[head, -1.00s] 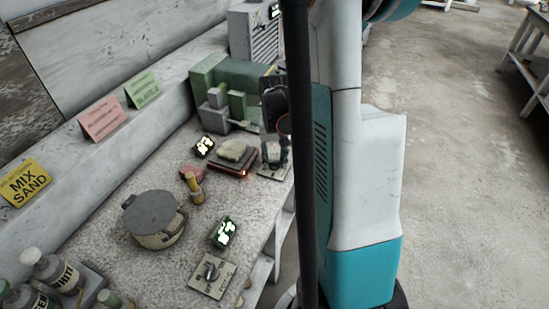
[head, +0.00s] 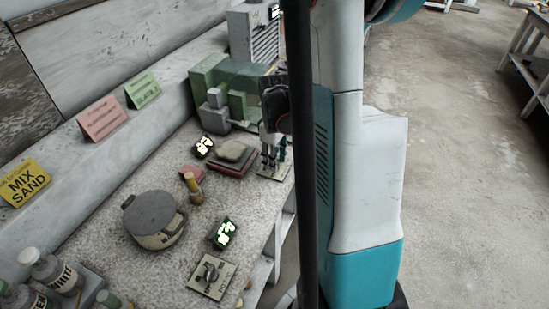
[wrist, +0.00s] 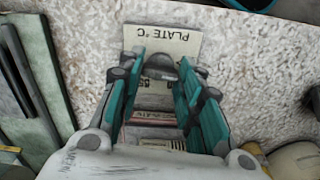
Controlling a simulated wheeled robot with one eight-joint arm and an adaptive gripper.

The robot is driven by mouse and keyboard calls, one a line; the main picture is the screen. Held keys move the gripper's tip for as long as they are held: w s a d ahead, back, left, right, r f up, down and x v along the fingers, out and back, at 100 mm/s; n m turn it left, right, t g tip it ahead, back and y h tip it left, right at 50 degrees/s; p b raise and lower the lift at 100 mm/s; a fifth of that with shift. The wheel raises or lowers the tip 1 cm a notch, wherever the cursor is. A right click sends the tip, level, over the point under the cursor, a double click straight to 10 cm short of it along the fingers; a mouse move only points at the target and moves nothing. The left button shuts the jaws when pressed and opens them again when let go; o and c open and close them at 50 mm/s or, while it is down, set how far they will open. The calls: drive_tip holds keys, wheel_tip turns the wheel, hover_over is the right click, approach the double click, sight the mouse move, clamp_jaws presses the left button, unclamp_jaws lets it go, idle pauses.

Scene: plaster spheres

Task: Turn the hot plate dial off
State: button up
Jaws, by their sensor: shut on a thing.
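The dial (wrist: 160,66) is a dark grey knob on a pale panel (wrist: 184,42) printed "PLATE °C", seen in the wrist view. My gripper (wrist: 161,76) has its teal-backed fingers on either side of the knob and is shut on it. In the head view my gripper (head: 272,157) is over that panel (head: 266,175), at the bench's right edge, and the knob is hidden by the fingers.
Open floor (head: 460,180) lies to the right.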

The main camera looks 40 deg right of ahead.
drive_tip(key=shift+n, duration=2.2)
drive_tip(key=o, duration=1.1)
drive_tip(key=shift+c, duration=0.2)
wheel_tip(320, 180, up, 12)
